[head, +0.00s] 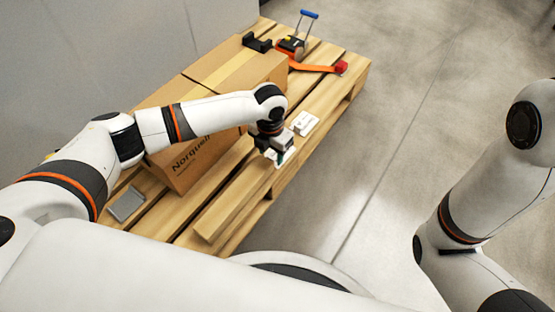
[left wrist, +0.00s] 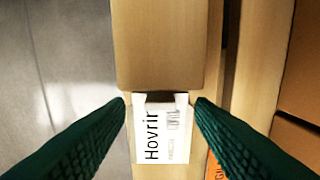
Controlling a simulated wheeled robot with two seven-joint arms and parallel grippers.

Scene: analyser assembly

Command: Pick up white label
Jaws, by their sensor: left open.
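The white label (left wrist: 160,143), printed "Hovrir" with a small code patch, lies on a pallet board in the left wrist view. Two small white corners stand up at its upper edge. My left gripper (left wrist: 160,104) is open, with one green ridged finger on each side of the label. I cannot tell whether the fingers touch it. In the head view my left gripper (head: 277,158) is low over the right side of the pallet and hides most of the label. My right gripper is out of view.
The wooden pallet (head: 228,208) carries a large cardboard box (head: 185,165) printed "Norquell". A white piece (head: 305,123) lies just beyond my left gripper. The floor at right is clear.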

